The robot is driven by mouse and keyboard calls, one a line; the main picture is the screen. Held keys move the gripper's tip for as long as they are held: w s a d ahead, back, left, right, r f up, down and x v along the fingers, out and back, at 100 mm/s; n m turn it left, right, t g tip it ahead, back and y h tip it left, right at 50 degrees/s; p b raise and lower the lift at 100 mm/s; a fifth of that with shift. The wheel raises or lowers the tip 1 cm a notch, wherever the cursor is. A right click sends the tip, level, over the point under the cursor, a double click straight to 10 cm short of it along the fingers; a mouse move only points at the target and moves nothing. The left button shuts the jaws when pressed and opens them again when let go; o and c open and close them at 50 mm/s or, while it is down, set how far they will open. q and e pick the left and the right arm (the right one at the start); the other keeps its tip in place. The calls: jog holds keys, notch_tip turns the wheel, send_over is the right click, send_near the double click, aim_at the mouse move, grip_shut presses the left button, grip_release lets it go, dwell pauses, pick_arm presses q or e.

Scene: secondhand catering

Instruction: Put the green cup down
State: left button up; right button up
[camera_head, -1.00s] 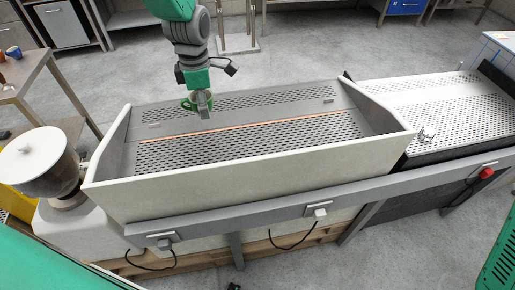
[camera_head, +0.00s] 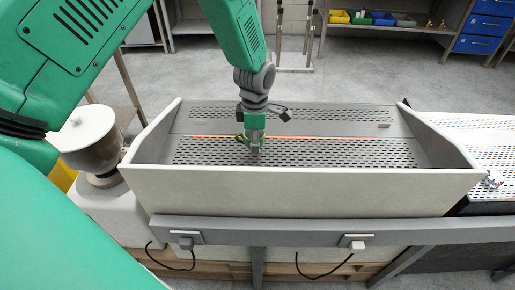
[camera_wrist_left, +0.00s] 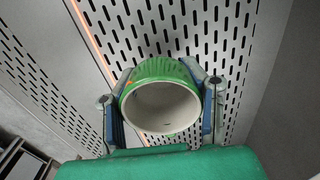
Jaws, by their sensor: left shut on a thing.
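My left gripper (camera_head: 254,146) is inside the grey trough, low over its perforated floor, in the head view. In the left wrist view its two fingers close on the green cup (camera_wrist_left: 160,72) from both sides. The cup is green outside and pale inside, with its open mouth facing the wrist camera. In the head view the cup (camera_head: 240,139) is mostly hidden behind the gripper. I cannot tell whether the cup touches the floor. My right gripper is not in view.
The trough (camera_head: 300,187) has raised side walls and a high front wall. Its slotted floor (camera_head: 340,153) is clear around the gripper. A white-lidded hopper (camera_head: 88,135) stands at the left. A second perforated surface (camera_head: 480,150) lies to the right, with a small metal item (camera_head: 493,180) on it.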

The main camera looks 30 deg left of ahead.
pick_arm(q)
notch_tip(320, 180, down, 3)
jog(key=shift+r, duration=0.1)
jog(key=o, duration=1.2)
jog(key=shift+r, duration=0.1)
notch_tip(320, 180, up, 12)
jog(key=shift+f+p, duration=0.1)
jog(key=shift+p, duration=0.3)
